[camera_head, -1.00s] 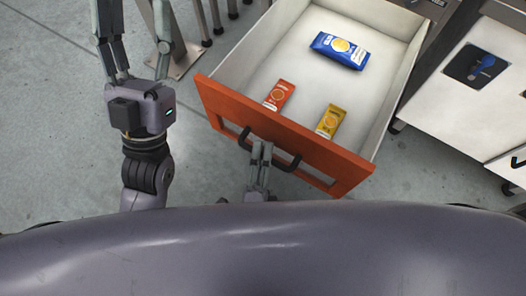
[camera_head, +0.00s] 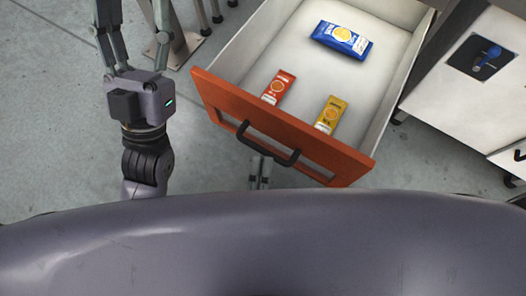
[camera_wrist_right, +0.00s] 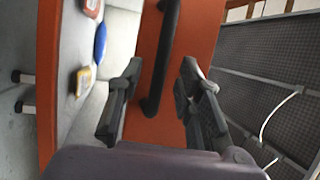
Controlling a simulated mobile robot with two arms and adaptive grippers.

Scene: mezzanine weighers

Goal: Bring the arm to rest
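My right gripper (camera_head: 260,174) is below the black handle (camera_head: 268,149) of the open orange-fronted drawer (camera_head: 328,172), partly hidden by the drawer front and my body. In the right wrist view the two fingers of this gripper (camera_wrist_right: 161,78) stand apart with nothing between the pads. The handle (camera_wrist_right: 160,60) lies beyond them, apart as far as I can tell. My left gripper stands at the upper left of the head view, its fingers spread and running out at the top edge. It is away from the drawer.
The drawer holds a blue packet (camera_head: 342,40), a red packet (camera_head: 278,87) and a yellow packet (camera_head: 331,114). A white cabinet (camera_head: 450,93) stands at the right. A metal post foot (camera_head: 172,50) is near my left gripper. Grey floor is clear at the left.

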